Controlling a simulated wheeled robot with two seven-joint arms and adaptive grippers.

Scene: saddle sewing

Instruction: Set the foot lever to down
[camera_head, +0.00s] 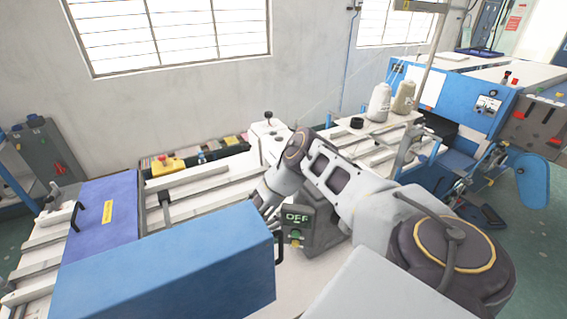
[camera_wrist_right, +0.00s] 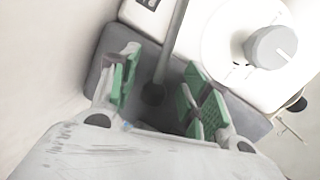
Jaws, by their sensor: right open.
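A grey lever with a dark round knob (camera_wrist_right: 152,93) shows in the right wrist view, its rod running up to the top edge. I take it to be the foot lever; I cannot tell its setting. My right gripper (camera_wrist_right: 163,92) is open, its green-padded fingers on either side of the knob, with visible gaps. In the head view my right arm reaches in from the right, and the gripper (camera_head: 264,203) is small and partly hidden behind a blue box. The lever cannot be made out there. My left gripper is not in view.
A white disc with a grey dial (camera_wrist_right: 270,47) sits right of the lever. In the head view, a grey box with an OFF display (camera_head: 297,217) stands beside my right gripper, and the blue box (camera_head: 165,265) fills the front left. Thread cones (camera_head: 379,102) stand behind.

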